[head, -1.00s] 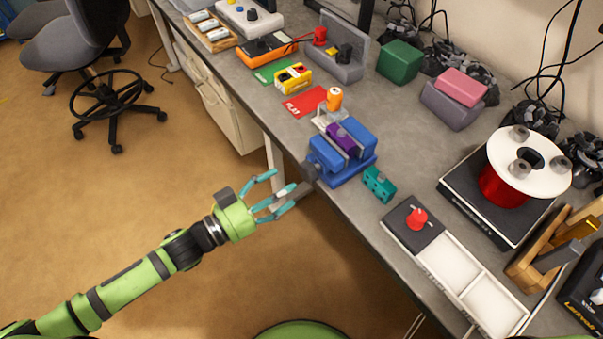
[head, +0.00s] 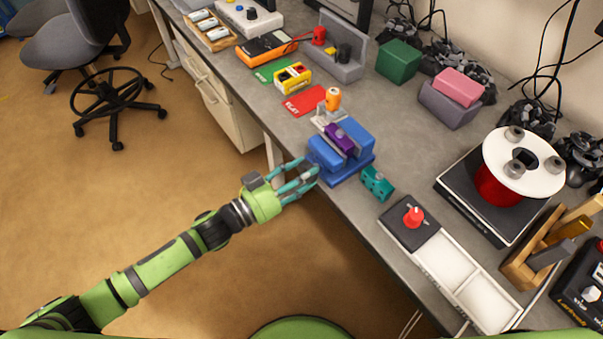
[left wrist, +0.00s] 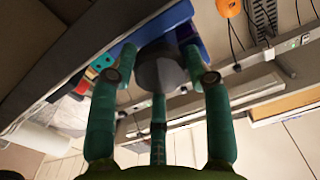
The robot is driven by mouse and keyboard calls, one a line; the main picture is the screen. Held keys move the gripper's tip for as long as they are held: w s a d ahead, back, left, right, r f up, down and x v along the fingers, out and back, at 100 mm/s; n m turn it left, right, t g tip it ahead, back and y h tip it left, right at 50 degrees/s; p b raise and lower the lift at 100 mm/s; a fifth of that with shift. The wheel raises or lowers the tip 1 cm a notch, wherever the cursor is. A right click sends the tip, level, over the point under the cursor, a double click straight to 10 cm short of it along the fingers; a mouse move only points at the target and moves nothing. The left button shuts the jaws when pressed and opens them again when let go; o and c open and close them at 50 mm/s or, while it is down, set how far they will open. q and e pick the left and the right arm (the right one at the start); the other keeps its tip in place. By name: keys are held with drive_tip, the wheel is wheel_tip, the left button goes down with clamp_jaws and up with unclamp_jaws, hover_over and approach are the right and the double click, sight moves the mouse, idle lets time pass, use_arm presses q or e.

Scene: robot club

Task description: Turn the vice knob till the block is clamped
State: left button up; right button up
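The blue vice (head: 355,137) stands at the table's front edge. A purple block (head: 339,139) sits between its jaws; I cannot tell whether a gap is left beside it. The vice's dark grey round knob (left wrist: 160,68) faces my left gripper in the left wrist view; in the head view the fingers mostly hide it. My left gripper (head: 312,172) is at the knob, its teal fingers spread around it. In the left wrist view the gripper (left wrist: 158,75) has fingers on both sides and one below, seemingly not closed on the knob. My right gripper is out of view.
A teal block (head: 377,184) lies right of the vice. A tray with a red knob (head: 413,216) is further right. Open floor lies before the table.

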use_arm(q)
drive_tip(key=shift+s+f+m, duration=0.1)
drive_tip(key=shift+f+m, duration=0.15)
drive_tip(key=shift+m, duration=0.15)
drive_tip(key=m+b, duration=0.1)
drive_tip(key=m, duration=0.5)
drive_tip(key=m+b, duration=0.1)
drive_tip(key=m, duration=0.6)
drive_tip(key=shift+a+m, duration=0.2)
drive_tip(key=shift+m, duration=0.1)
drive_tip(key=m, duration=0.2)
drive_tip(key=m+b, duration=0.1)
drive_tip(key=shift+w+r+m, duration=0.1)
drive_tip(key=shift+w+m, duration=0.1)
drive_tip(key=shift+m, duration=0.2)
drive_tip(key=shift+r+m, duration=0.1)
drive_tip(key=shift+m, duration=0.4)
drive_tip(key=shift+w+r, duration=0.15)
drive_tip(key=shift+r, duration=0.05)
